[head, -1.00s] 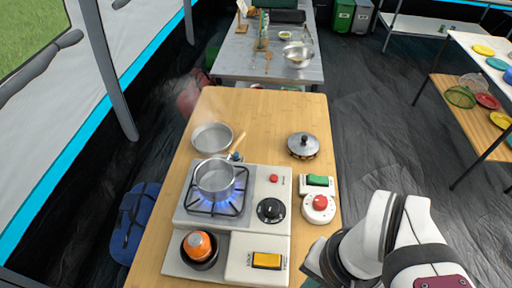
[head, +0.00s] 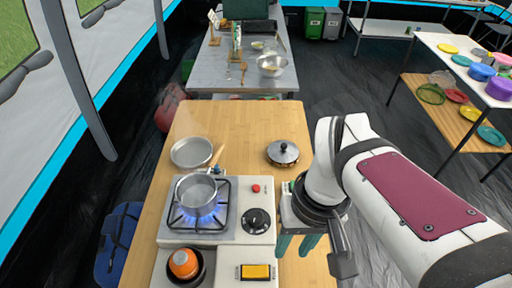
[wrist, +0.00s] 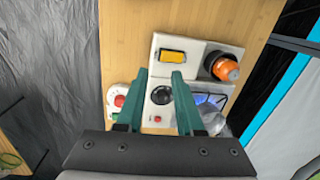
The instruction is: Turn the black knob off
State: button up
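The black knob (head: 258,221) sits on the white top of the stove (head: 227,238), right of the burner. Blue flames (head: 190,213) burn under a metal pot (head: 197,192). My gripper (head: 297,254) has two teal fingers, apart and empty, pointing down to the right of the knob in the head view. In the wrist view, the knob (wrist: 161,95) shows in the gap between the open fingers (wrist: 160,74). I see no contact with it. The knob's exact setting is too small to read.
A red button (head: 256,188) and a yellow switch (head: 255,272) flank the knob. An orange-topped object (head: 183,264) sits in a dark bowl at front left. A pan (head: 191,152) and a lidded pot (head: 283,153) stand behind. My arm hides the red-and-green controls at right.

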aim_at(255, 215)
jog(key=o, duration=0.5)
jog(key=w+a+n, duration=0.1)
jog(key=w+n, duration=0.2)
jog(key=w+a+n, duration=0.1)
jog(key=w+n, duration=0.2)
jog(key=w, duration=0.1)
jog(key=w+a+n+h, duration=0.1)
jog(key=w+n, duration=0.3)
jog(key=shift+w+a+f, duration=0.1)
jog(key=shift+w+a, duration=0.1)
jog(key=shift+a, duration=0.1)
jog(key=shift+c, duration=0.2)
jog(key=shift+o, duration=0.8)
jog(key=w+n, duration=0.1)
jog(key=w+a+f+n, duration=0.1)
jog(key=w+n, duration=0.1)
jog(key=w+a+n, duration=0.1)
jog(key=w, duration=0.1)
jog(key=shift+a+f+n, duration=0.25)
jog(key=shift+f+n, duration=0.05)
jog(key=shift+n, duration=0.1)
jog(key=f, duration=1.5)
jog(key=shift+s+a+f, duration=0.1)
jog(key=shift+s+f, duration=0.2)
jog(key=shift+f, duration=0.1)
grip_shut()
